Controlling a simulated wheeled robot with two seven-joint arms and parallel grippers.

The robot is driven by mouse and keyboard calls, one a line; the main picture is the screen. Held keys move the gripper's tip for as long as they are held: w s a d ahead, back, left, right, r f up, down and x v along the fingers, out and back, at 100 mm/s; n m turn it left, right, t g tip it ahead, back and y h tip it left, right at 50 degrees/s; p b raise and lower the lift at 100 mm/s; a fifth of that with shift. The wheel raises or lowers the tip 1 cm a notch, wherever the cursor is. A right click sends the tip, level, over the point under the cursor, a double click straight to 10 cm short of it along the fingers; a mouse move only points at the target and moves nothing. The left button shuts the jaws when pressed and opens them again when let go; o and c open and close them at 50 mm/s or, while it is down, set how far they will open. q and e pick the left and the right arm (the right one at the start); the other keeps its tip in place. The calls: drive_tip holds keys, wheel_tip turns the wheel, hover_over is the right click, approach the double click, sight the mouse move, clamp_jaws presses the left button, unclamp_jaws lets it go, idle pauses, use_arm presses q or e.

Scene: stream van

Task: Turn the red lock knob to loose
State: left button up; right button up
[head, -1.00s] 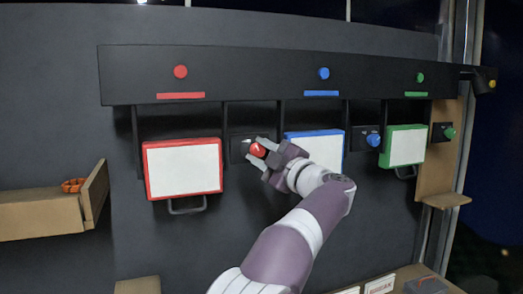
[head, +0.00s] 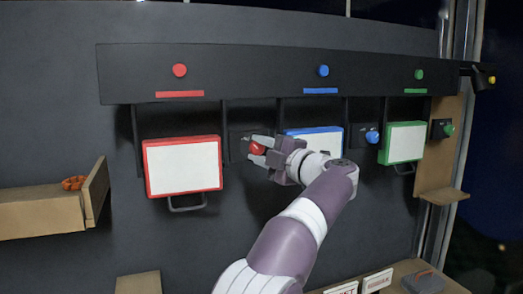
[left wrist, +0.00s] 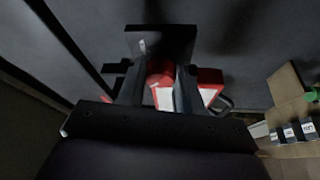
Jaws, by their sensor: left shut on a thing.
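The red lock knob (head: 257,149) sits on a small black plate (head: 236,148) on the wall, between the red-framed panel (head: 183,168) and the blue-framed panel (head: 305,134). My left gripper (head: 259,150) comes from the right, with one finger above the knob and one below, shut on it. In the left wrist view the red knob (left wrist: 160,75) lies between the two dark fingers, in front of the black plate (left wrist: 160,40). A pale mark (left wrist: 142,46) shows on that plate. The knob's pointer is mostly hidden by the fingers. My right gripper is not in view.
A blue knob (head: 372,137) and a green knob (head: 447,130) sit further right, beside the green-framed panel (head: 403,143). A black rail (head: 250,75) with coloured buttons runs above. A brown shelf (head: 45,213) juts out at left.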

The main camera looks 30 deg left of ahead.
use_arm(q)
drive_tip(key=shift+f, duration=0.1)
drive_tip(key=o, duration=1)
drive_tip(key=shift+s, duration=0.1)
drive_tip(key=shift+o, duration=0.2)
drive_tip(key=shift+s, duration=0.1)
